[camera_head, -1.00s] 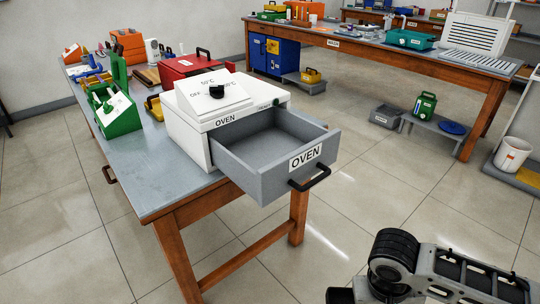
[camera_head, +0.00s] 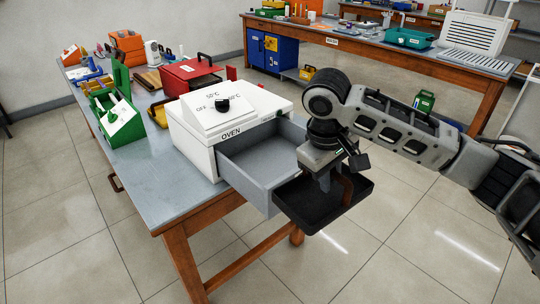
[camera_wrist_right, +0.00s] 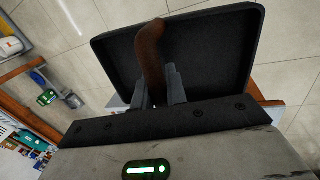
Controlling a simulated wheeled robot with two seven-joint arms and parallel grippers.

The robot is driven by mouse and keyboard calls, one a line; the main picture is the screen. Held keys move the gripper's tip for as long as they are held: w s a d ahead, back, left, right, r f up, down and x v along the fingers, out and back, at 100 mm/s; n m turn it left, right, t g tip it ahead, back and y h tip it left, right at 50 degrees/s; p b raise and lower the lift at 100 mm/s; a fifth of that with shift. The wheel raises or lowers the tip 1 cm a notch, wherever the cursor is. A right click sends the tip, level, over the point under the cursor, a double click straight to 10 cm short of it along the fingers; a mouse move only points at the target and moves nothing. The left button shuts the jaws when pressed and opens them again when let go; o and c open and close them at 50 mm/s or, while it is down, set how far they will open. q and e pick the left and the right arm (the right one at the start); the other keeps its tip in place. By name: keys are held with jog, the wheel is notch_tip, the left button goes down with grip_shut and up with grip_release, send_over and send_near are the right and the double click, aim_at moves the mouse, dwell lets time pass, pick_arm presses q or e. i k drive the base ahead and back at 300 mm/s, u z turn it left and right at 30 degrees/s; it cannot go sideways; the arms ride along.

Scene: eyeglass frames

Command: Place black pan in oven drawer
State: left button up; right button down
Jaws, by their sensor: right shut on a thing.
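The white oven (camera_head: 228,128) stands on the near workbench with its grey drawer (camera_head: 250,172) pulled open and empty where I can see inside. My right gripper (camera_head: 326,182) is shut on the brown handle of the black pan (camera_head: 315,212). The pan hangs at the drawer's front end in the head view and hides the drawer's front face and label. In the right wrist view the black pan (camera_wrist_right: 205,62) fills the upper middle, and the fingers of the right gripper (camera_wrist_right: 160,85) close around its upright handle. My left gripper is not in view.
The workbench (camera_head: 155,205) also holds a red toolbox (camera_head: 190,73), a green caddy (camera_head: 120,118) and an orange case (camera_head: 128,47) left of and behind the oven. Open floor lies in front and to the right. A second long bench (camera_head: 400,52) stands at the back.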

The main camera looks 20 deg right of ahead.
aim_at(279, 162)
jog(key=i, duration=0.95)
